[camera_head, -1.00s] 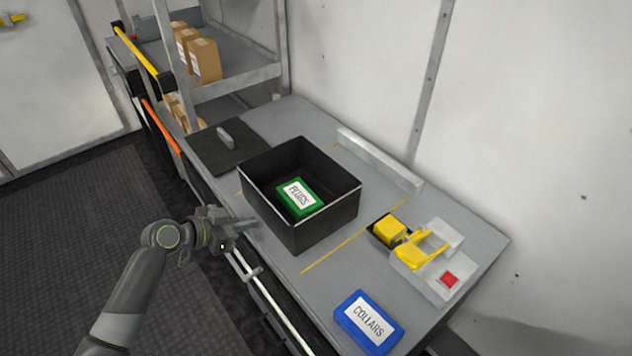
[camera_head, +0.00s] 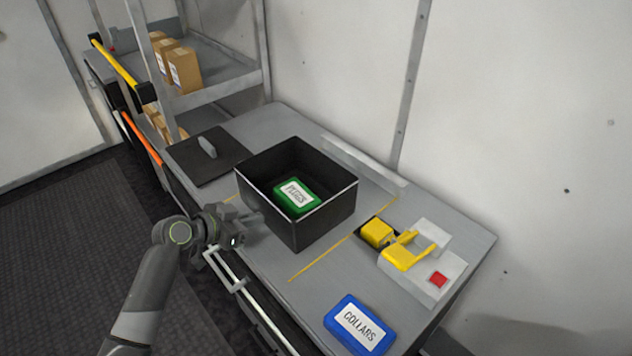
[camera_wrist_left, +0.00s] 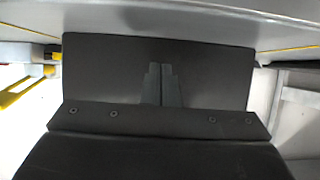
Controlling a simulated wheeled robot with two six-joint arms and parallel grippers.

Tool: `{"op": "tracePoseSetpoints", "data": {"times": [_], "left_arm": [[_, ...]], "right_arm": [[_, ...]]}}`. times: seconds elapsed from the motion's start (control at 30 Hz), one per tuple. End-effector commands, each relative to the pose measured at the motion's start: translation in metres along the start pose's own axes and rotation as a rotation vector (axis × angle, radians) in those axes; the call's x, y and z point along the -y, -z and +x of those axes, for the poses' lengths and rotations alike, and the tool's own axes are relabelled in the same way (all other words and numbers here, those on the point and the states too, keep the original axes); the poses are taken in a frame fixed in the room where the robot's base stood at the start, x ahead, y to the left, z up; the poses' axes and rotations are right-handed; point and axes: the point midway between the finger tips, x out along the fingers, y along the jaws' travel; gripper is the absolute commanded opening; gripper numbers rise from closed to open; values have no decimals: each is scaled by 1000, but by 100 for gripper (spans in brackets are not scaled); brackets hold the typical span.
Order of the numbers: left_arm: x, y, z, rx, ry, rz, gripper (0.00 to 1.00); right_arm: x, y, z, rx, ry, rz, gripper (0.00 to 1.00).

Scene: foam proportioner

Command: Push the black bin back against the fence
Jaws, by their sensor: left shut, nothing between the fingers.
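The black bin (camera_head: 318,218) stands upright and open on the grey bench, with a green PLUGS box (camera_head: 297,196) inside. The fence is the low, pale grey rail (camera_head: 365,165) along the bench's back; a strip of bench shows between it and the bin. My left gripper (camera_head: 258,214) is shut and empty, at the bin's front side, pointing at its wall. In the left wrist view its closed fingers (camera_wrist_left: 161,85) lie over the dark bin wall (camera_wrist_left: 100,70); their tips appear to meet it, though contact is hard to see. My right gripper is out of view.
A dark mat with a grey handle (camera_head: 207,148) lies left of the bin. To the right are a yellow-and-white fixture with a red button (camera_head: 438,279) and a blue COLLARS box (camera_head: 358,325). A shelf with cartons (camera_head: 183,68) stands at the back left.

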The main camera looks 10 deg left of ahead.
Motion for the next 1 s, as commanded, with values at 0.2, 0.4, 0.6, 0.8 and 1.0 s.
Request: {"op": "tracePoseSetpoints", "data": {"times": [0.2,0.4,0.6,0.8,1.0], "left_arm": [[0,7,13,-2,-1,0,0],[-1,12,24,-2,-1,-1,0],[0,17,34,-1,-1,0,0],[-1,23,45,-2,-2,0,0],[0,28,56,-2,-1,0,0]], "right_arm": [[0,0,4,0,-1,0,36],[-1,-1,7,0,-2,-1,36],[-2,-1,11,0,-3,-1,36],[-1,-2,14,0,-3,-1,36],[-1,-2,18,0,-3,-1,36]]}}
